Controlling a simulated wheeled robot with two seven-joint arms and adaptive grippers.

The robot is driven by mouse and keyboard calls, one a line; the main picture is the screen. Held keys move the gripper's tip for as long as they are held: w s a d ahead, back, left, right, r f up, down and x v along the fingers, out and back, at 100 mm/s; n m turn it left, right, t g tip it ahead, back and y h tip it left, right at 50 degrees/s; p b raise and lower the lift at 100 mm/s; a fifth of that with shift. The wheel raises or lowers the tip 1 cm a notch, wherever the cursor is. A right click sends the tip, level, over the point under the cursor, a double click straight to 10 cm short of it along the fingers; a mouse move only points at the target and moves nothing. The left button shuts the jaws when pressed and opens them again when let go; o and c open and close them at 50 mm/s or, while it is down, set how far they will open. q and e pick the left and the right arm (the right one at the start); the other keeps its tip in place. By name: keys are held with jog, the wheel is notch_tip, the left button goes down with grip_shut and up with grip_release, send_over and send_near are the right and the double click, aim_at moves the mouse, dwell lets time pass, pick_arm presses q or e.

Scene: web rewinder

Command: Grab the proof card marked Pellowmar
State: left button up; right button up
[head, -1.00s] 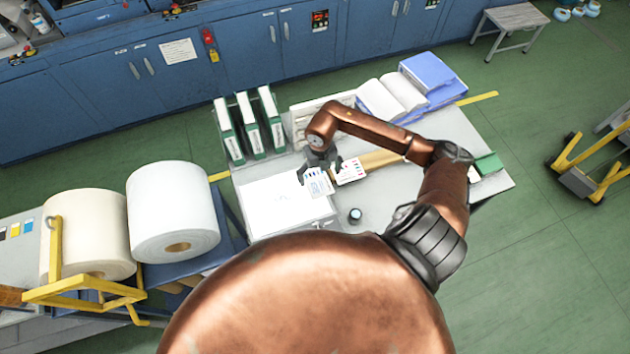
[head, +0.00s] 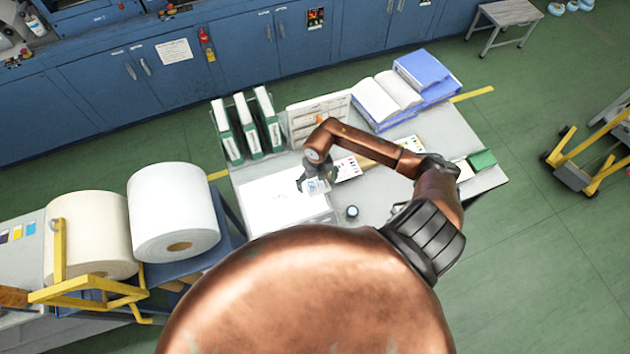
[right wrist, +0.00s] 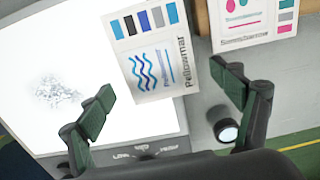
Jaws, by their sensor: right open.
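The proof card marked Pellowmar (right wrist: 158,72) shows in the right wrist view, white with blue wavy lines and a row of colour patches. It lies at the right edge of a light box (right wrist: 40,125), partly over the glowing panel. My right gripper (right wrist: 161,97) is open and empty, its two green-padded fingers spread to either side of the card's near end. In the head view my right gripper (head: 315,184) hides part of the card (head: 319,187). A second card (right wrist: 255,18) with pink marks lies just to the right; its name is hard to read. My left gripper is not in view.
A small round black object with a white top (right wrist: 228,130) stands right of the light box (head: 270,212). Green-spined binders (head: 247,125), an open book (head: 385,98) and blue folders (head: 422,75) stand along the table's back. Large paper rolls (head: 175,215) are at left.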

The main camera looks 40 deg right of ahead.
aim_at(318, 186)
jog(key=shift+f, duration=0.25)
jog(key=shift+c, duration=0.2)
jog(key=c, duration=1)
jog(key=shift+r, duration=0.1)
jog(key=shift+r, duration=0.15)
jog(key=shift+w+r, duration=0.1)
jog(key=shift+r, duration=0.15)
notch_tip(318, 186, up, 3)
jog(key=shift+d+f+b, duration=0.1)
jog(key=shift+f+b, duration=0.1)
jog(key=shift+b, duration=0.8)
jog(key=s+d+r+b, duration=0.1)
jog(key=s+d+r, duration=0.1)
jog(key=s+r, duration=0.1)
jog(key=s+d+r+b, duration=0.1)
jog(key=s+d+r, duration=0.1)
jog(key=s, duration=0.3)
jog(key=s+d+r+b, duration=0.1)
jog(key=s+r, duration=0.3)
jog(key=shift+s+d+r, duration=0.25)
jog(key=shift+d+r, duration=0.15)
